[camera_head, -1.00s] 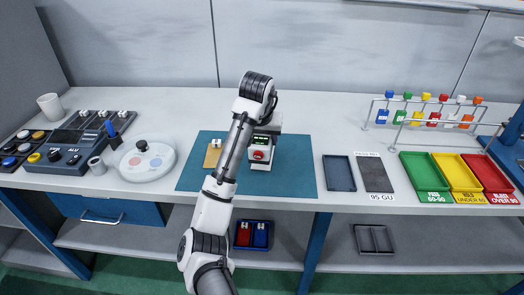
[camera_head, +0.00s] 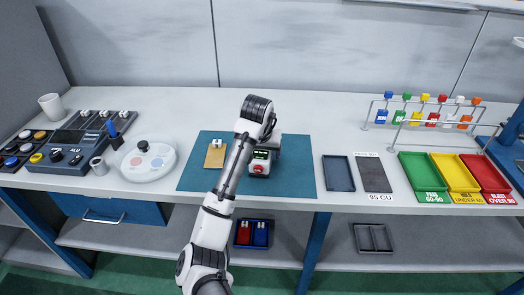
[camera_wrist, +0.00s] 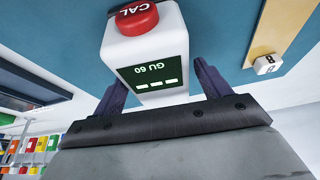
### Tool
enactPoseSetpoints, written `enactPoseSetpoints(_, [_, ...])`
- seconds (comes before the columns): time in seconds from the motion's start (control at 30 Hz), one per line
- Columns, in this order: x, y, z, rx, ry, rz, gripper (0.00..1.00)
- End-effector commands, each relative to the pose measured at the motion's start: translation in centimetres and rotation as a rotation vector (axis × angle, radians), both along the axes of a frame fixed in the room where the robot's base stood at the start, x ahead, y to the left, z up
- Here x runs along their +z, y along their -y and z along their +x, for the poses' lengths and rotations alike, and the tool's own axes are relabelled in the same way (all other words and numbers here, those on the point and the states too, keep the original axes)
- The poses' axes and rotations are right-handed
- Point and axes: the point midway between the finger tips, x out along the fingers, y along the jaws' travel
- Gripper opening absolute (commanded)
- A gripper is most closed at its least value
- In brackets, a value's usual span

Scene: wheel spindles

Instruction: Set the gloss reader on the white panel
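A white tag and white piece (camera_head: 452,117) hang on the rack at right; I cannot tell whether that is the white panel.
A tan panel with a white tag (camera_head: 215,156) lies on the blue mat (camera_head: 298,165), left of the reader. A dark tray (camera_head: 338,173) and the 95 GU tile (camera_head: 373,174) lie to the right. Green (camera_head: 424,180), yellow and red trays stand farther right. A round white dish (camera_head: 148,165) is at left.

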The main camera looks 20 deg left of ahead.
Motion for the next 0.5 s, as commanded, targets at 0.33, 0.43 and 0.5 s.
enactPoseSetpoints(0.33, [0.5, 0.0, 0.0, -0.001, 0.001, 0.001, 0.76])
enactPoseSetpoints(0.43, [1.4, 0.1, -0.4, -0.002, 0.003, 0.001, 0.76])
enactPoseSetpoints(0.5, [2.6, 0.2, -0.9, -0.002, 0.004, 0.002, 0.76])
